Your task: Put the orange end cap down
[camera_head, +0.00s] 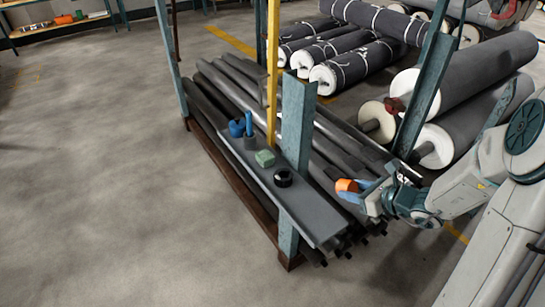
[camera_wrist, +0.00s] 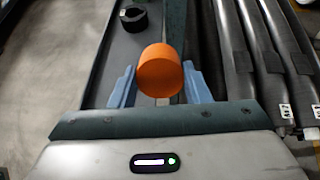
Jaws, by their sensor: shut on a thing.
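The orange end cap (camera_head: 347,185) is between the blue fingers of my gripper (camera_head: 366,192), to the right of the narrow grey shelf (camera_head: 312,208) in the head view. In the wrist view the orange end cap (camera_wrist: 160,71) sits between the two fingertips of my gripper (camera_wrist: 157,85), which is shut on it. Below it in that view are the shelf edge and a teal post. The cap appears held in the air, apart from the shelf; the exact height cannot be told.
On the shelf stand a black ring (camera_head: 283,178), a green block (camera_head: 265,158) and blue items (camera_head: 238,127). The black ring also shows in the wrist view (camera_wrist: 134,19). A teal post (camera_head: 296,130) and a yellow post (camera_head: 272,70) rise beside the shelf. Dark pipes lie behind. The shelf's near end is bare.

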